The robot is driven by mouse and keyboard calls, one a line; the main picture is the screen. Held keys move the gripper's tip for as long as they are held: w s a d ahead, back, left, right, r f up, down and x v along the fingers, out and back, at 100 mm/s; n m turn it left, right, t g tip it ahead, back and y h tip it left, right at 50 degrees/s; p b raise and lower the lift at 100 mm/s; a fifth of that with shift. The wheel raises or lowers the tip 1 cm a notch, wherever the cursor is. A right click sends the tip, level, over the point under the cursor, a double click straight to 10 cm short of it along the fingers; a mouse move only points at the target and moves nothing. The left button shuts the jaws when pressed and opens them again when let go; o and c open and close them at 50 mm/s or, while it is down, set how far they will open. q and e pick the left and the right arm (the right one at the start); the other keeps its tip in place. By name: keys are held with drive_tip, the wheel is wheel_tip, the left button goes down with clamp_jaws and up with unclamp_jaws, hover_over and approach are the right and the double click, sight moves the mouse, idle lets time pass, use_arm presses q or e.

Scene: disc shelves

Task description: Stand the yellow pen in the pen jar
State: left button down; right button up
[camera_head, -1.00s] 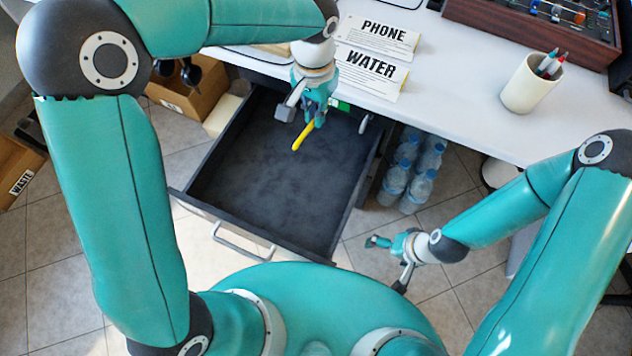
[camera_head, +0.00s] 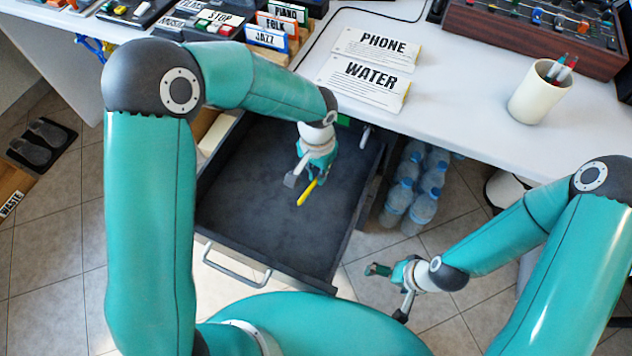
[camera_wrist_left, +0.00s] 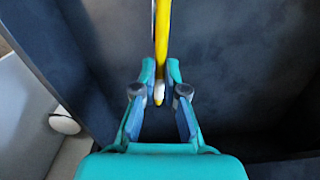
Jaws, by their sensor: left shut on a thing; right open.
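The yellow pen (camera_head: 307,192) is held by my left gripper (camera_head: 303,178) over the open drawer (camera_head: 270,215). In the left wrist view the pen (camera_wrist_left: 162,38) runs up between the fingertips of the left gripper (camera_wrist_left: 160,92), with a pale tip near the fingers. The drawer's dark floor lies behind it. The pen jar (camera_head: 538,95) is a cream cup on the desk at the upper right, with several pens standing in it. My right gripper (camera_head: 391,288) is open and empty, low in front of the desk and apart from the jar.
The white desk (camera_head: 455,110) carries PHONE (camera_head: 375,47) and WATER (camera_head: 365,80) cards and a wooden-sided console (camera_head: 530,38). The desk between the cards and jar is clear.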

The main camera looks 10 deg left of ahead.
sight(318, 188)
use_arm(q)
drive_tip(key=shift+f+b, duration=0.5)
drive_tip(key=shift+f, duration=1.65)
drive_tip(key=c, duration=1.2)
unclamp_jaws()
drive_tip(key=shift+f, duration=0.1)
drive_tip(key=shift+c, duration=0.2)
drive_tip(key=shift+r, duration=0.2)
wheel_tip(318, 188, up, 12)
drive_tip(key=p, duration=0.2)
drive_tip(key=shift+a+f+p, duration=0.1)
drive_tip(key=shift+p, duration=0.25)
